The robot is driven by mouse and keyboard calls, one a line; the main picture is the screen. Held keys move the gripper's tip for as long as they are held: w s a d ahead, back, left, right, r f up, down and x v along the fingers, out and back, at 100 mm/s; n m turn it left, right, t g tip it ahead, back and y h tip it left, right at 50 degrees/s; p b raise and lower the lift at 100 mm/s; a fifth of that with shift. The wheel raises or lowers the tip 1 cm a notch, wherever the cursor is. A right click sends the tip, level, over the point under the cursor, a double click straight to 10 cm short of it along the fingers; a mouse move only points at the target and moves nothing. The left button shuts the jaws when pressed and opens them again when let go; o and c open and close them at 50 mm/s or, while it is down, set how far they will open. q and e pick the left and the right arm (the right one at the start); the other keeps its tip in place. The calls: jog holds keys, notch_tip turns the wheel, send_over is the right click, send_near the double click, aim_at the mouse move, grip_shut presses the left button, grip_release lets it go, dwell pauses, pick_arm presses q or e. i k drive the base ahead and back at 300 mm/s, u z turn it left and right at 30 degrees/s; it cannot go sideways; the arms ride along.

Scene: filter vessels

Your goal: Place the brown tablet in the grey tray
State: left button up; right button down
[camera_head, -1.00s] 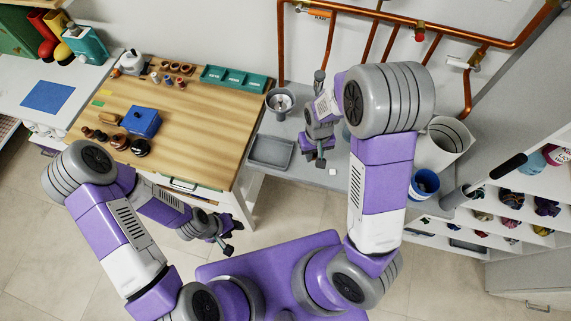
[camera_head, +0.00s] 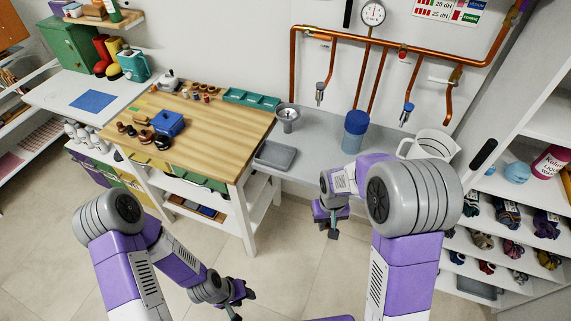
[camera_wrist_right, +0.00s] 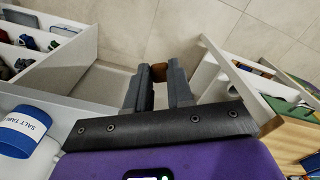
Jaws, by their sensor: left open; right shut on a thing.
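The brown tablet (camera_wrist_right: 158,72) shows between the fingertips of my right gripper (camera_wrist_right: 159,80) in the right wrist view. That gripper is shut on it, with pale floor behind. In the head view my right gripper (camera_head: 331,224) hangs over the floor in front of the grey counter; the tablet cannot be made out there. The grey tray (camera_head: 275,155) lies on the counter, up and left of my right gripper and apart from it. My left gripper (camera_head: 240,297) is open and empty, low over the floor.
A metal funnel-like vessel (camera_head: 287,116) stands behind the tray. A blue-lidded container (camera_head: 355,131) and a white pitcher (camera_head: 430,146) stand on the counter to the right. The wooden workbench (camera_head: 215,125) is left of the tray. Shelves with yarn (camera_head: 508,212) stand at right.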

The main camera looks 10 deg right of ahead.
aim_at(283, 159)
jog(key=z, duration=0.35)
jog(key=i, duration=0.55)
jog(key=u, duration=1.05)
jog(key=i, duration=0.5)
